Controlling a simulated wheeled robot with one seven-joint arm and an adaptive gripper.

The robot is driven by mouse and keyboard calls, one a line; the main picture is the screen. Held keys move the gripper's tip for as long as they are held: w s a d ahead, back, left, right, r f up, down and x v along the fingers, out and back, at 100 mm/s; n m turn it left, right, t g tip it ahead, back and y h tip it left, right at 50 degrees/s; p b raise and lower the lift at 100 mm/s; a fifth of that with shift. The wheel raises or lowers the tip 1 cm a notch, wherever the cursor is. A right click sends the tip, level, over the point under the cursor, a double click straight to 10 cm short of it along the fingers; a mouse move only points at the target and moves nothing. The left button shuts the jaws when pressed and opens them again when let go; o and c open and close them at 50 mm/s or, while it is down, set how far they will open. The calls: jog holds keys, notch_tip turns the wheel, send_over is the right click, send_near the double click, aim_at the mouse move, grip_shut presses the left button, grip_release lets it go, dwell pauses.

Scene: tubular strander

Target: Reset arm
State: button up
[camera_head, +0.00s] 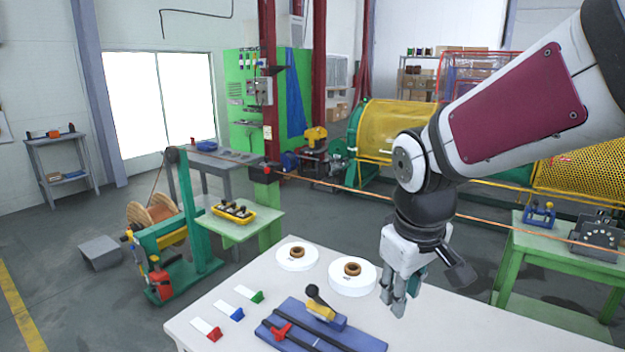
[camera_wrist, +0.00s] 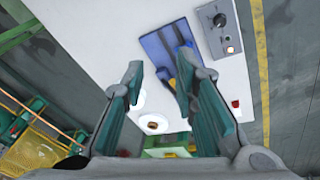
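My gripper (camera_head: 399,296) hangs over the right part of the white table, fingers pointing down. In the wrist view my gripper (camera_wrist: 158,82) has its two green fingers spread apart, with nothing between them but the table and things far below. The arm comes in from the upper right and bends down at the wrist. No object is held.
The white table (camera_head: 240,282) bears a blue plate with a black-handled tool (camera_head: 320,304), two white discs with brown rings (camera_head: 352,276), and red, blue and green tagged pieces (camera_head: 228,310). An orange cable (camera_head: 340,186) runs behind. A green table (camera_head: 560,254) stands right.

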jog(key=s+d+r+m+t, duration=0.1)
jog(key=s+d+r+m, duration=0.1)
jog(key=s, duration=0.5)
jog(key=s+d+r+m+t, duration=0.1)
jog(key=s+d+r+m, duration=0.1)
jog(key=s, duration=0.5)
notch_tip(320, 180, up, 2)
jog(key=shift+s+d+r+m+t+y, duration=0.15)
jog(key=shift+s+d+m+t+y, duration=0.25)
jog(key=shift+m, duration=0.5)
jog(key=shift+a, duration=0.1)
